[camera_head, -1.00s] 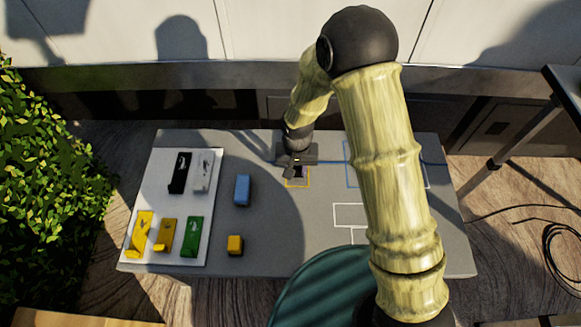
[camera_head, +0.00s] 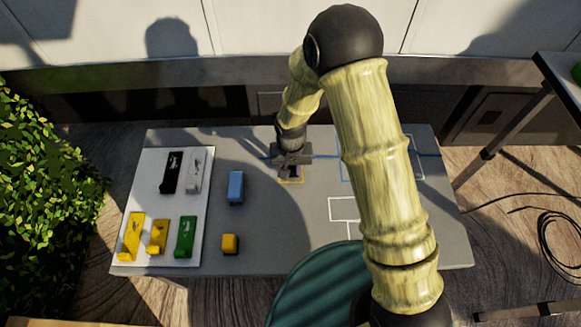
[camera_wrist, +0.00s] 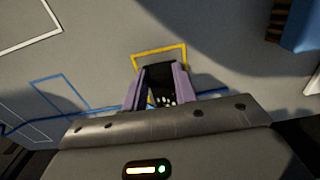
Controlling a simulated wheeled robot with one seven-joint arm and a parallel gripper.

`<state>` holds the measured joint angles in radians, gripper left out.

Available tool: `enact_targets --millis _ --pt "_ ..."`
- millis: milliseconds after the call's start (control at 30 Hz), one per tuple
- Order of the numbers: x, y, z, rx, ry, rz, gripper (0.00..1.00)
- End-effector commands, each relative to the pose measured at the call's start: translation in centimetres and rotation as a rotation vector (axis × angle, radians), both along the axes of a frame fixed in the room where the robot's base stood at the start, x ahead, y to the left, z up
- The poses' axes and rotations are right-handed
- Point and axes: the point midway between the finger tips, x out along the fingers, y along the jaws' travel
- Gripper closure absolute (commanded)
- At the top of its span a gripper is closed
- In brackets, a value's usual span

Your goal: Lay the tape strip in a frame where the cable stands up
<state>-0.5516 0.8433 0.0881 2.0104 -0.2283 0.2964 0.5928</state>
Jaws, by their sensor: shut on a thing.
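My gripper (camera_head: 289,171) is over the yellow frame (camera_head: 291,182) at the back middle of the grey table. In the wrist view its purple fingers (camera_wrist: 162,86) are shut on a dark piece (camera_wrist: 160,74) with pale spots. I cannot tell whether this is the tape strip, or whether it touches the table. The piece reaches into the yellow frame, whose far edge shows beyond it. A blue cable (camera_head: 327,156) runs along the back of the table and passes behind my gripper, which hides part of it. A blue frame (camera_head: 413,150) and white frames (camera_head: 343,198) lie to the right.
A white board (camera_head: 147,205) on the left holds black, white, yellow and green pieces. A blue block (camera_head: 236,188) and a yellow block (camera_head: 230,244) stand between it and my gripper. The front middle of the table is clear. My arm hides part of the right side.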

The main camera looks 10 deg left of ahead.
Motion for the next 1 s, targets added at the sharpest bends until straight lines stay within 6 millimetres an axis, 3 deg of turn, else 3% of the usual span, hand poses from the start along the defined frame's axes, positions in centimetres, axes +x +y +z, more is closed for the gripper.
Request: enact_targets --millis 633,667,767,800,1000 --pt "0.0 0.01 -0.52 0.0 0.0 0.0 0.93" --pt "0.01 0.01 -0.52 0.0 0.0 0.0 0.7" --pt "0.01 0.01 -0.49 0.0 0.0 0.0 0.5" --pt "0.01 0.01 -0.49 0.0 0.0 0.0 0.46" --pt "0.0 0.02 -0.49 0.0 0.0 0.0 0.46"
